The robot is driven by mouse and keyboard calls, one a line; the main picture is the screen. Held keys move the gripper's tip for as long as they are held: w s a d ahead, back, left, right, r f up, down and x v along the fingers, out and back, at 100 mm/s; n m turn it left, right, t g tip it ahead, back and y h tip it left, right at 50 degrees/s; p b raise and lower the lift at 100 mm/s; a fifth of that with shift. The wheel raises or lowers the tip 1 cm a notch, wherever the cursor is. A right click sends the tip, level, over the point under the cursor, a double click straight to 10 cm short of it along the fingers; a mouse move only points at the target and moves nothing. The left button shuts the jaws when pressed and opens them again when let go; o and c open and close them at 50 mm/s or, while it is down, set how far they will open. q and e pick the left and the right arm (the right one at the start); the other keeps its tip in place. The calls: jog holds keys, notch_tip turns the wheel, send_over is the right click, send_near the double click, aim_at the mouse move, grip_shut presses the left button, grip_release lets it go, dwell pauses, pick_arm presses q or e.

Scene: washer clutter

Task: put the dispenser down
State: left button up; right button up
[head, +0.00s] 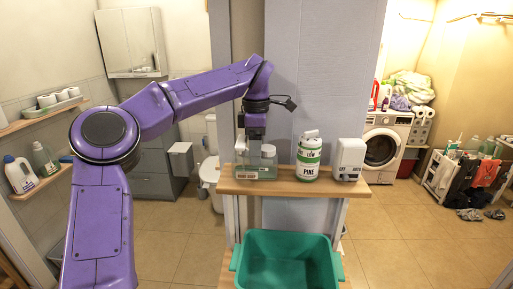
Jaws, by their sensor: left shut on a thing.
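The dispenser (242,171) is a grey-green, see-through body with a label that seems to read "hand soap". It is at the left end of the wooden shelf top (284,187), and I cannot tell whether its base touches the wood. My left gripper (254,148) points down from above and is shut on the dispenser, hiding much of its upper part. A pale round piece (268,151) shows just right of the fingers. My right gripper is not in view.
A green-and-white bottle marked "PINE" (309,160) and a white box-shaped unit (349,159) stand to the right on the same shelf top. A green tub (288,238) is below in front. A washing machine (382,148) is at the back right.

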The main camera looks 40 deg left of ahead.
pick_arm(q)
jog(key=shift+w, duration=0.15)
jog(key=o, duration=1.6)
jog(key=shift+s, duration=0.25)
jog(key=shift+w, duration=0.1)
notch_tip(320, 180, up, 12)
jog(key=p, duration=0.3)
jog(key=shift+r, duration=0.1)
